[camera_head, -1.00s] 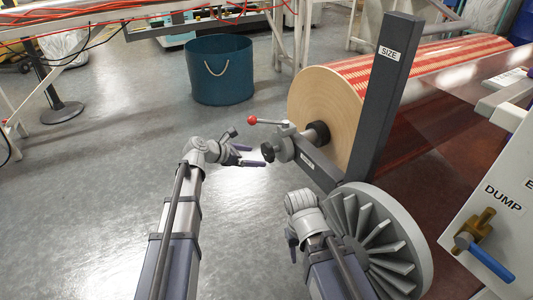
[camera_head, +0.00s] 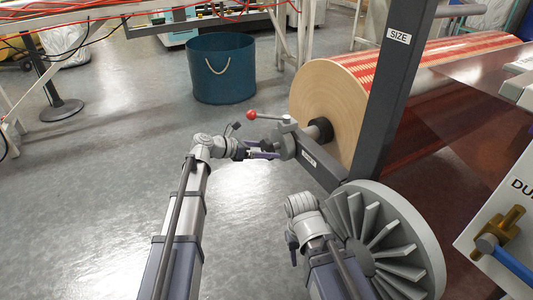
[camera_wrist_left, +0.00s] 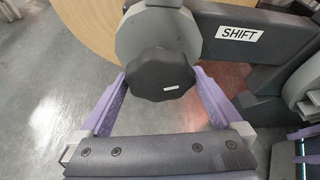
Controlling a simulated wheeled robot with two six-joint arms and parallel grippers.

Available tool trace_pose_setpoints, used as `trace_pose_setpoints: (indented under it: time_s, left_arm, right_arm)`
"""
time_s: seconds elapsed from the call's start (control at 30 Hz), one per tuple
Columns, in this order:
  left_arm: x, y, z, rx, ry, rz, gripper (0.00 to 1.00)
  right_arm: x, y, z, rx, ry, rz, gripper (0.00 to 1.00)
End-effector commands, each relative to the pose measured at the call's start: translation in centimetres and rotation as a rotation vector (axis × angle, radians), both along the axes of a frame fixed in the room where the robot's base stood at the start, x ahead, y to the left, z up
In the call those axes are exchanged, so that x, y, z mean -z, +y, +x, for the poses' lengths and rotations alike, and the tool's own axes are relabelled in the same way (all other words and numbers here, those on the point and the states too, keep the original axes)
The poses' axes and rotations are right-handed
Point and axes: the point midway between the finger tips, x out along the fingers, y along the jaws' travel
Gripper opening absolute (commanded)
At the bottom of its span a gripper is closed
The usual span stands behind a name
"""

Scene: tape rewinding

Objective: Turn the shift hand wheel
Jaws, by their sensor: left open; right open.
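The shift hand wheel is a black, lobed knob (camera_wrist_left: 160,74) on a round grey hub, beside an arm labelled SHIFT (camera_wrist_left: 238,34) in the left wrist view. In the head view the knob (camera_head: 267,145) is small and partly covered by my gripper. My left gripper (camera_head: 264,153) is open, with one purple finger on each side of the knob; I cannot tell whether they touch it. My right gripper (camera_head: 293,246) is open and apart from the knob, low beside the large grey finned wheel (camera_head: 395,245).
A red-ball lever (camera_head: 251,115) stands just above the knob. The striped roll (camera_head: 325,100) and dark SIZE post (camera_head: 399,70) rise behind it. The DUMP panel (camera_head: 500,205) has a blue-handled valve. A teal bucket (camera_head: 222,75) stands on open grey floor.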

Motion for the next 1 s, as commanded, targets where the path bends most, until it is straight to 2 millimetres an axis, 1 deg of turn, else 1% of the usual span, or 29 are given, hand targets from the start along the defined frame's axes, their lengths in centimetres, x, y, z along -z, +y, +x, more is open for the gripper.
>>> trace_pose_setpoints:
  time_s: [0.1, 0.37, 0.47, 0.9, 1.0]
  left_arm:
    - [0.23, -0.41, 0.27, -0.001, 0.0, 0.0, 1.0]
    - [0.19, -0.48, 0.28, -0.001, 0.0, 0.0, 1.0]
    - [0.2, -0.48, 0.28, -0.001, 0.0, 0.0, 0.9]
    - [0.21, -0.46, 0.26, -0.001, 0.0, 0.0, 0.4]
    - [0.21, -0.46, 0.25, -0.001, -0.002, 0.002, 0.39]
  right_arm:
    - [0.22, 0.0, 0.0, 0.0, 0.0, 0.0, 0.5]
    - [0.19, 0.0, 0.0, 0.0, 0.0, 0.0, 0.5]
    - [0.19, 0.0, 0.0, 0.0, 0.0, 0.0, 0.5]
    - [0.19, 0.0, 0.0, 0.0, 0.0, 0.0, 0.5]
    - [0.19, 0.0, 0.0, 0.0, 0.0, 0.0, 0.5]
